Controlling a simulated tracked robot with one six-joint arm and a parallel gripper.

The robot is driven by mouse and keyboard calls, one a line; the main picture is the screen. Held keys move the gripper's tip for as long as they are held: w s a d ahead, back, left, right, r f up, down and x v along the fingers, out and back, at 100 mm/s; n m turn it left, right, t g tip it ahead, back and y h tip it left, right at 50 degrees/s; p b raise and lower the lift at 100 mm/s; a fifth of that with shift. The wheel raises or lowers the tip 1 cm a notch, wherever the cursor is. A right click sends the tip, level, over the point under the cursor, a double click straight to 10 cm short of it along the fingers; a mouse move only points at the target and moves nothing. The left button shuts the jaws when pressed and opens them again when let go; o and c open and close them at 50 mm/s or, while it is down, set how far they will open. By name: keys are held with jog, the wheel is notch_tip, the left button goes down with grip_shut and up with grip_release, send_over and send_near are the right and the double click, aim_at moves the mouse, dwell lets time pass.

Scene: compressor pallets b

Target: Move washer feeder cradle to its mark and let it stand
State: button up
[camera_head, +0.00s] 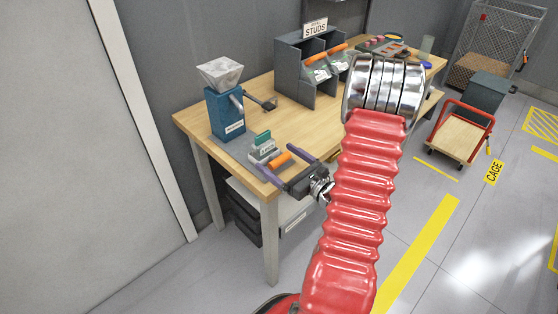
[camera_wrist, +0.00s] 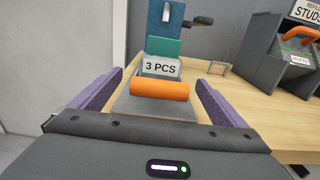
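The small unit that I take to be the washer feeder cradle has an orange handle bar (camera_head: 280,160), a white "3 PCS" label and a teal block (camera_head: 262,138). It stands on the near left of the workbench, in front of a blue hopper machine (camera_head: 226,114). In the wrist view the orange bar (camera_wrist: 159,90) lies between my gripper's purple fingers (camera_wrist: 160,80). My gripper (camera_head: 279,158) is open, with gaps between each finger and the bar. I cannot make out a mark for the cradle.
The wooden workbench (camera_head: 190,122) carries a dark studs rack (camera_head: 292,80) with orange-handled bins. Its middle surface is partly hidden by my red arm. Dark bins sit underneath. A red cart (camera_head: 458,137) and mesh cage (camera_head: 495,40) stand at right, beyond floor with yellow lines.

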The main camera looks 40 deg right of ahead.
jog(key=c, duration=1.3)
